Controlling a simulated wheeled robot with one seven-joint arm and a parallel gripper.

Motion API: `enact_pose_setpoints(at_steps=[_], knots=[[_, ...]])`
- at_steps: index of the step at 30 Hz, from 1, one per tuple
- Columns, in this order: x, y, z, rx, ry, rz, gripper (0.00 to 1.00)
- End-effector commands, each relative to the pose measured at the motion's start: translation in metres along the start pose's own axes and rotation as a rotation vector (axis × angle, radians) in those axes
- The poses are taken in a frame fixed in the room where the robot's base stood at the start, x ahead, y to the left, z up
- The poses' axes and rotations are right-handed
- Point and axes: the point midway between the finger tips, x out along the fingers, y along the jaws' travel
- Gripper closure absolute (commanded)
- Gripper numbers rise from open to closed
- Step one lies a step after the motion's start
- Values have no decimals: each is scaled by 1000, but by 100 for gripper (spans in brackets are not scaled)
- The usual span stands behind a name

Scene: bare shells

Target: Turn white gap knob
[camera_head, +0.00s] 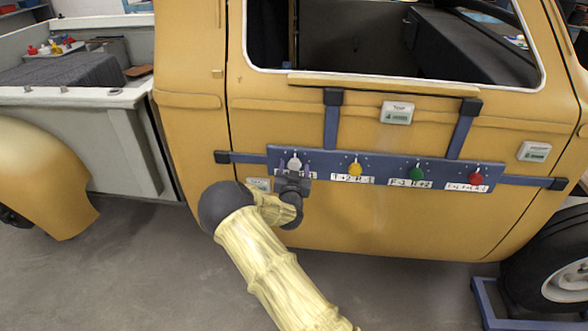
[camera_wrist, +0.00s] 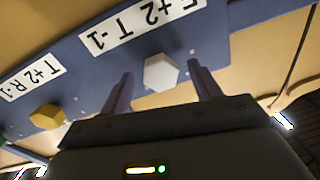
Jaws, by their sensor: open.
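The white knob (camera_head: 294,164) is at the left end of a blue panel (camera_head: 322,160) fixed across the yellow vehicle door. My gripper (camera_head: 291,180) is in front of and just below this knob in the head view. In the wrist view the white knob (camera_wrist: 160,72) is hexagonal and lies between the two open fingers of my gripper (camera_wrist: 161,88). A gap shows on each side of it, so I see no contact. How deep the fingers reach around it I cannot tell. The white label by it is partly covered in the head view.
A yellow knob (camera_head: 355,169), a green knob (camera_head: 416,174) and a red knob (camera_head: 476,178) sit to the right on the panel, with labels below. Small displays (camera_head: 397,112) are on the door. A blue stand (camera_head: 525,318) is by the wheel at lower right.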

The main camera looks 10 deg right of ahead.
Motion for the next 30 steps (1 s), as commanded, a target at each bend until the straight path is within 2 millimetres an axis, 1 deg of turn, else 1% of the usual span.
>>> enact_pose_setpoints(at_steps=[4,5,9,11,12,22,30], knots=[[0,0,0,0,0,0,37],[0,0,0,0,0,0,39],[0,0,0,0,0,0,67],[0,0,0,0,0,0,78],[0,0,0,0,0,0,82],[-1,0,1,-31,-2,-1,82],[0,0,2,-156,-9,0,82]])
